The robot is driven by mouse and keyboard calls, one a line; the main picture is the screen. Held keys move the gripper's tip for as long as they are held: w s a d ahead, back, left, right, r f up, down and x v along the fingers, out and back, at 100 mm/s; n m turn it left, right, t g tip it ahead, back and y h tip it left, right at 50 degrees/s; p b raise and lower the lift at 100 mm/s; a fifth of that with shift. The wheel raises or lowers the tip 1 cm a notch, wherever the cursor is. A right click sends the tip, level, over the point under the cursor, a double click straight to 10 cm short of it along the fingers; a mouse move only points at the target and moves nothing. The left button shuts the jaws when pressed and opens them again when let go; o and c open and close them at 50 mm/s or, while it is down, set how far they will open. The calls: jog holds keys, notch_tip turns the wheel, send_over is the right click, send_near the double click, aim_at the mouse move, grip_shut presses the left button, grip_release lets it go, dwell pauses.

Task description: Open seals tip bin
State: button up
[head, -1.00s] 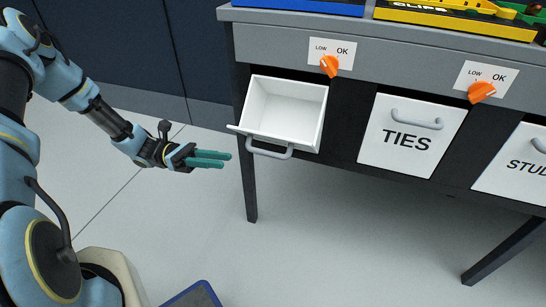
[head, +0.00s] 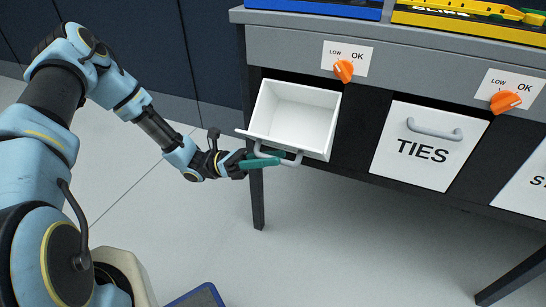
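The leftmost tip bin (head: 301,113) is white and tilted open out of the bench front. Its inside looks empty, and its front label is hidden from view, so I cannot read whether it says seals. Its grey handle (head: 291,159) shows at the lower front edge. My gripper (head: 264,161), with teal fingers, is at the left part of this handle and overlaps it in the picture. I cannot tell whether the fingers are closed on the handle or only beside it.
The bin marked TIES (head: 426,150) is shut, and another white bin (head: 525,190) is cut off at right. Orange knobs (head: 344,71) sit above the bins. Blue and yellow trays (head: 470,25) stand on top. A dark bench leg (head: 257,190) stands below my gripper. The floor at left is clear.

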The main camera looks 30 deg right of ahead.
jog(key=shift+s+d+r, duration=0.1)
jog(key=shift+s+d, duration=0.1)
jog(key=shift+s, duration=0.05)
jog(key=shift+c, duration=0.4)
grip_shut()
dwell(0.9)
